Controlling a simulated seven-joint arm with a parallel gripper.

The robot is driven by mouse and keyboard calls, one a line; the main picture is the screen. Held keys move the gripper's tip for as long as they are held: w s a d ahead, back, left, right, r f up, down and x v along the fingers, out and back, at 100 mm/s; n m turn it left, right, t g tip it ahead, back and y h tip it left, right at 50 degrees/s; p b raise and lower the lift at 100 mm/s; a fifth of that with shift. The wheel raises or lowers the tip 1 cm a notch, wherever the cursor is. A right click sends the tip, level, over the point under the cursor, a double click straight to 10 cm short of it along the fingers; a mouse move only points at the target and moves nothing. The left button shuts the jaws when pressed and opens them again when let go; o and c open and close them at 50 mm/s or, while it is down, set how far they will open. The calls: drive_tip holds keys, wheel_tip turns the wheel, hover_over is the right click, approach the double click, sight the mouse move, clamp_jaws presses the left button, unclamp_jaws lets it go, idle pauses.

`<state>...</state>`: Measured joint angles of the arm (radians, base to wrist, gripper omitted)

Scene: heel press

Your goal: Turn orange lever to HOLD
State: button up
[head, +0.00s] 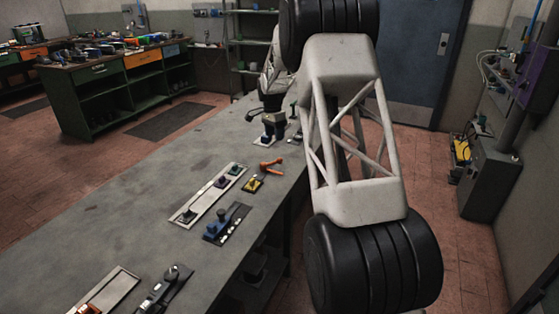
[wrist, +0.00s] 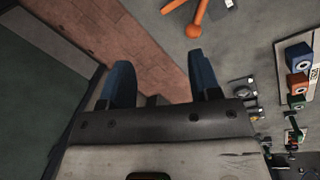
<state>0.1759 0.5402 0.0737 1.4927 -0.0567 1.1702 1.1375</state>
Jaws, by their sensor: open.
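The orange lever (head: 270,167) lies on the grey workbench, just beyond a small yellow and black fitting (head: 253,184). An orange branching part that looks like this lever (wrist: 197,18) shows at the top of the wrist view, cut by the frame edge. My gripper (wrist: 162,82) is open, its two blue fingers apart with nothing between them. The orange part is beyond the fingertips, apart from them. In the head view my wrist and gripper are small, over the far part of the bench and partly confused with fittings there. The HOLD mark cannot be read.
A plate with several small knobs (head: 207,198) and a blue-knobbed fitting (head: 222,225) lie nearer on the workbench (head: 130,215). More fittings are at its near end. In the wrist view, blue, orange and green blocks (wrist: 298,80) stand at right. The bench's left surface is clear.

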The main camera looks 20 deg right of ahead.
drive_tip(key=m, duration=0.2)
hover_over(279, 159)
drive_tip(key=w, duration=0.2)
wheel_tip(279, 159, down, 8)
drive_tip(key=shift+d+g, duration=0.2)
drive_tip(key=shift+g, duration=0.1)
drive_tip(key=shift+f, duration=0.2)
drive_tip(key=shift+s+f, duration=0.25)
drive_tip(key=shift+f, duration=1)
drive_tip(key=shift+s+f, duration=0.2)
drive_tip(key=shift+f, duration=1)
drive_tip(key=shift+s+f, duration=0.25)
drive_tip(key=shift+f, duration=1)
drive_tip(key=shift+c, duration=0.3)
clamp_jaws()
